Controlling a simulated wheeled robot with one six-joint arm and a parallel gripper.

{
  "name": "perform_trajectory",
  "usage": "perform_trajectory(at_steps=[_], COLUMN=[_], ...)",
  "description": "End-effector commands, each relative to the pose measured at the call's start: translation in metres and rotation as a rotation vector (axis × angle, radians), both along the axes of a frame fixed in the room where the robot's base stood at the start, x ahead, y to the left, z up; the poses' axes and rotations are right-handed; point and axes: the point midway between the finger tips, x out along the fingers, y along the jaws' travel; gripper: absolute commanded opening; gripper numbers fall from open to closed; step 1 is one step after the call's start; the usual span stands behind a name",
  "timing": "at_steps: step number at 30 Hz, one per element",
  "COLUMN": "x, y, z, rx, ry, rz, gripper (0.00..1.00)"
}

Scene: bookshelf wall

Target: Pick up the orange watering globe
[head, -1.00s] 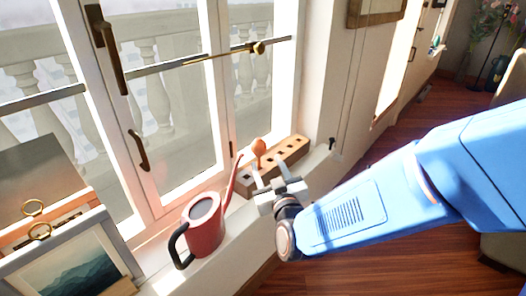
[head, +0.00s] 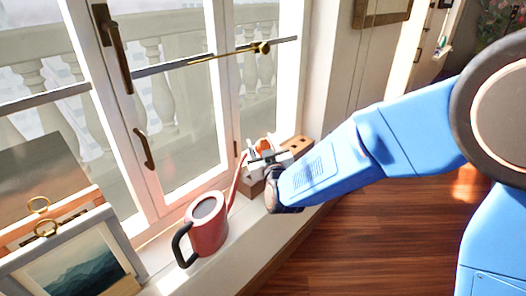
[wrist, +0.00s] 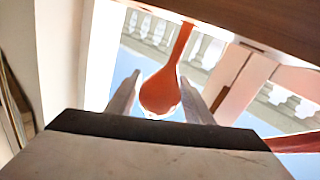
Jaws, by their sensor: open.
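The orange watering globe stands in a wooden block with holes (head: 299,144) on the window sill. In the head view only a small orange part of the globe (head: 264,145) shows, the rest being hidden by my gripper (head: 262,150). In the wrist view the globe's round bulb (wrist: 160,92) lies between the two fingers of my gripper (wrist: 158,97), and its narrow neck runs up the picture towards the block (wrist: 240,18). The fingers are open, one on each side of the bulb. I cannot tell whether either touches it.
A red watering can (head: 207,226) with a black handle stands on the sill left of the block, its spout close to my gripper. Framed pictures (head: 75,262) lean at the lower left. The window (head: 180,110) is behind. The wooden floor (head: 370,240) at right is clear.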

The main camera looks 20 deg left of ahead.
Motion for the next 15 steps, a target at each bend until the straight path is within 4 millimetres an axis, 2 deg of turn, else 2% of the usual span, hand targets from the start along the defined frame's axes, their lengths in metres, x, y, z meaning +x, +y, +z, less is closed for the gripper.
perform_trajectory(at_steps=[4,12,15], x=[0.0111,0.0126,0.0124], y=[0.0068,0.008,0.0081], z=[-0.0003,0.0,-0.0001], rx=[0.0,0.0,0.0], ry=[0.0,0.0,0.0], rz=[-0.001,-0.001,-0.001], gripper=[0.47,0.47,0.23])
